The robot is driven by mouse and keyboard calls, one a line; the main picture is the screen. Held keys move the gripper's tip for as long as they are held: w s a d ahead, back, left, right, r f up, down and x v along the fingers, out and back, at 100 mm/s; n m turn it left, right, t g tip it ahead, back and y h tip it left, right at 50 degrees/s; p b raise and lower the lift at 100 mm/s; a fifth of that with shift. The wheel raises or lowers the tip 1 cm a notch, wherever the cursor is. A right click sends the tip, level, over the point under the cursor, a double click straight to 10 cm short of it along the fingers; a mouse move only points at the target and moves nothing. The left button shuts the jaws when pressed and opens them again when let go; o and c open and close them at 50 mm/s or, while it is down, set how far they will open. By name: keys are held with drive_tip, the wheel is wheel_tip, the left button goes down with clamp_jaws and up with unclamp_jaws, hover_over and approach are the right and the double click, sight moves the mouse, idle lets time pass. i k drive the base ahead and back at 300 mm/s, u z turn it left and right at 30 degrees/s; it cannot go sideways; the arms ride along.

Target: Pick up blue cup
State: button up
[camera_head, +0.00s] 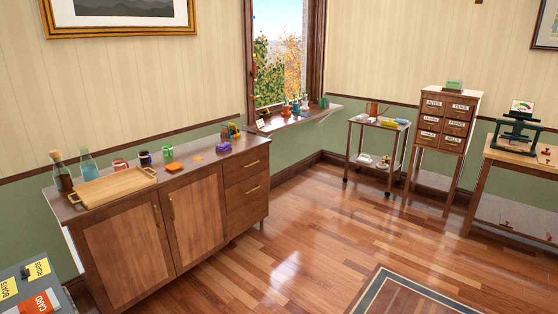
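A dark blue cup (145,158) stands upright on top of the wooden cabinet (125,232) at the left. It is between a red cup (120,164) on its left and a green cup (168,152) on its right. My gripper is not in view.
A wooden tray (113,186) and two bottles (88,165) are left of the cups. An orange item (174,167) lies in front of the green cup. A cart (377,150) and drawer cabinet (445,118) stand at the right. The wooden floor before the cabinet is clear.

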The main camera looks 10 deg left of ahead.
sight(144, 156)
drive_tip(key=u, duration=0.15)
drive_tip(key=i, duration=0.9)
drive_tip(key=u, duration=0.35)
drive_tip(key=i, duration=1)
drive_tip(key=u, duration=0.8)
drive_tip(key=i, duration=0.65)
drive_tip(key=u, duration=0.8)
drive_tip(key=i, duration=0.45)
drive_tip(key=u, duration=0.7)
drive_tip(key=i, duration=0.7)
drive_tip(key=u, duration=0.4)
